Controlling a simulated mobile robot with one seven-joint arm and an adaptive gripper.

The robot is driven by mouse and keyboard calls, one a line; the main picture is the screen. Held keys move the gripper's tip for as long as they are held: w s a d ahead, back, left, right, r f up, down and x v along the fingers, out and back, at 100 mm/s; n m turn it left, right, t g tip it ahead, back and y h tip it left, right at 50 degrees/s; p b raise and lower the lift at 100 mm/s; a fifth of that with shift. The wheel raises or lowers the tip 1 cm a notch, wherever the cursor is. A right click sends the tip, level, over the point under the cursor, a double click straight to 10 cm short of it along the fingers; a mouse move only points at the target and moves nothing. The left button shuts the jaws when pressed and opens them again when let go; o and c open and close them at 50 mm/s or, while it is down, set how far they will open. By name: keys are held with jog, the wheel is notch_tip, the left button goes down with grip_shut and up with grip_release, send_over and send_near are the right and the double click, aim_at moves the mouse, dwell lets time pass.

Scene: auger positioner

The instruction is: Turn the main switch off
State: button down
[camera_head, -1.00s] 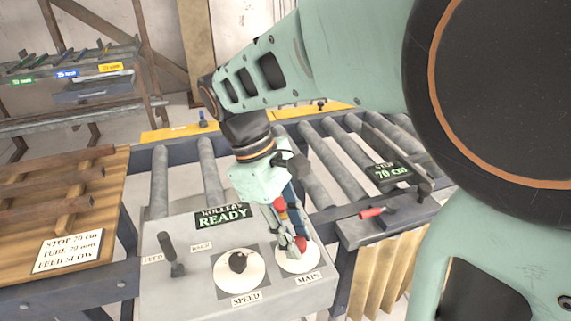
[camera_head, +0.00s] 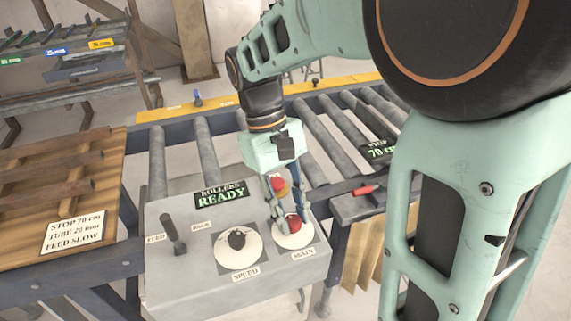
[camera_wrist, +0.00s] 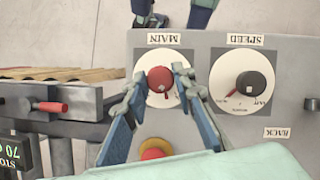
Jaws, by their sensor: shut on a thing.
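The main switch (camera_head: 294,223) is a red knob on a white round dial, above the label MAIN on the grey control box (camera_head: 180,285). In the wrist view, the red knob (camera_wrist: 160,79) sits between the two fingertips of my gripper (camera_wrist: 158,90). My gripper (camera_head: 291,222) reaches down from above, and its fingers are shut on the red knob. A small pale mark shows on the knob near its lower right edge in the wrist view. The dial's markings are too small or covered to read.
Left of the switch are the black SPEED knob (camera_head: 237,239) and a black feed lever (camera_head: 172,235). A display (camera_head: 222,194) reads ROLLERS READY. A red-and-yellow button (camera_wrist: 155,149) lies close to my fingers. A red-handled stop (camera_head: 364,190) and rollers (camera_head: 207,158) stand behind.

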jog(key=m+y+p, duration=0.1)
jog(key=m, duration=0.2)
jog(key=m+y+p, duration=0.1)
jog(key=m, duration=0.2)
jog(key=shift+w+d+r, duration=0.1)
jog(key=shift+d, duration=0.1)
jog(key=m+y+p, duration=0.1)
jog(key=m+y, duration=0.1)
jog(key=m, duration=0.4)
jog(key=shift+d, duration=0.1)
jog(key=shift+y, duration=0.3)
jog(key=c, duration=1.7)
grip_release()
jog(key=shift+o, duration=0.2)
jog(key=v, duration=1.2)
